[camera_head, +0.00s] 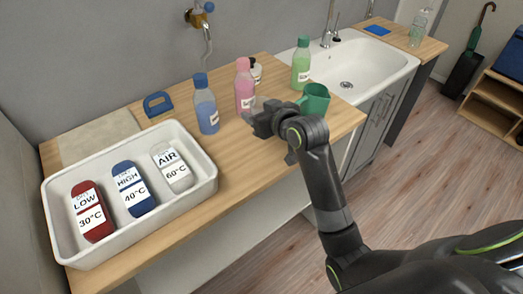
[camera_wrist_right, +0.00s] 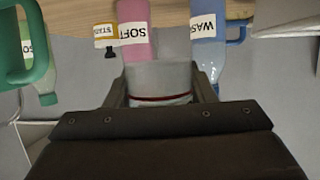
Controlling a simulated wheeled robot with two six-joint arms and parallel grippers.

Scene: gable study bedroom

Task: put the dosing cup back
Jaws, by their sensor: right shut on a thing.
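The dosing cup (camera_wrist_right: 158,78) is a clear, greyish cup with a dark red line around it. In the right wrist view it sits between the two fingers of my right gripper (camera_wrist_right: 160,92), which is shut on it. In the head view my right gripper (camera_head: 256,119) is over the wooden counter, in front of the pink bottle (camera_head: 244,88) and right of the blue bottle (camera_head: 206,108). The cup is mostly hidden by the gripper there. In the wrist view the cup overlaps the lower end of the pink "SOFT" bottle (camera_wrist_right: 134,22). My left gripper is not in view.
A green jug (camera_head: 316,99) stands close right of my right gripper.

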